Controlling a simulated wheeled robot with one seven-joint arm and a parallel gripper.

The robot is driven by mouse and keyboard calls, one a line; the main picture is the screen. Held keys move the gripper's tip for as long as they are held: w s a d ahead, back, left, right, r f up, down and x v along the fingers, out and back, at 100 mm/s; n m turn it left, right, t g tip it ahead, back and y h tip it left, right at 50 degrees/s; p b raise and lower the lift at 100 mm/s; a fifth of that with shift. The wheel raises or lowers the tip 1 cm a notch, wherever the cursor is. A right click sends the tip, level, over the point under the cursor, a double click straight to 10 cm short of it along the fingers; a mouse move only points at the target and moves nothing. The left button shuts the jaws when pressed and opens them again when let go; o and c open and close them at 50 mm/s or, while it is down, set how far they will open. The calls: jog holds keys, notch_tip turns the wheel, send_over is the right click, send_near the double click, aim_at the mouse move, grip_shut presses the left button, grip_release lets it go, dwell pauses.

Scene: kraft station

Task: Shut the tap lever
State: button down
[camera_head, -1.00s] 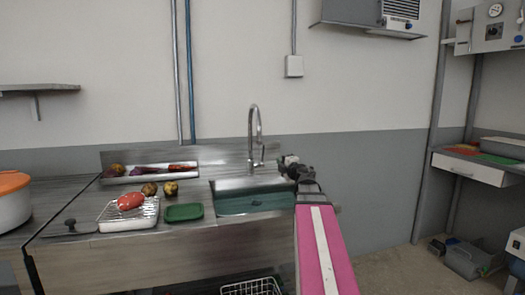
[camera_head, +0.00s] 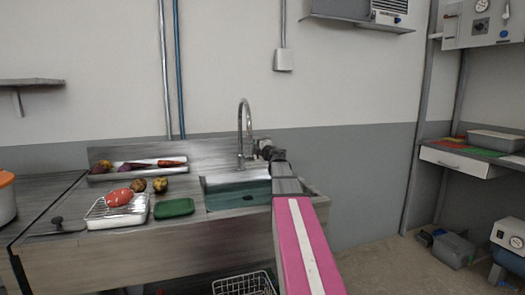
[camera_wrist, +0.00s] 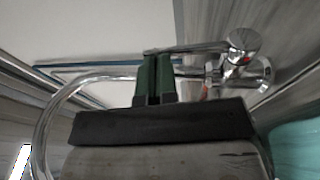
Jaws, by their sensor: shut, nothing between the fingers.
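The chrome tap (camera_head: 244,130) stands upright behind the sink, with its curved spout on top. In the wrist view the tap body (camera_wrist: 258,72) is at the upper right, and its spout loops around to the left. The thin tap lever (camera_wrist: 190,48) runs left from the round chrome knob. My gripper (camera_wrist: 153,56) is shut and empty, its two green fingers side by side. Their tips are at the lever's free end; I cannot tell whether they touch it. In the head view my gripper (camera_head: 261,148) is just right of the tap, and the lever is too small to make out.
The sink basin (camera_head: 238,195) lies below the tap. On the counter to its left are a green tray (camera_head: 174,207), a wire rack (camera_head: 110,214) with a red item, and a long tray (camera_head: 136,171) of vegetables. The wall is close behind the tap.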

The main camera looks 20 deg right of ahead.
jog(key=shift+w+a, duration=0.15)
jog(key=shift+w, duration=0.35)
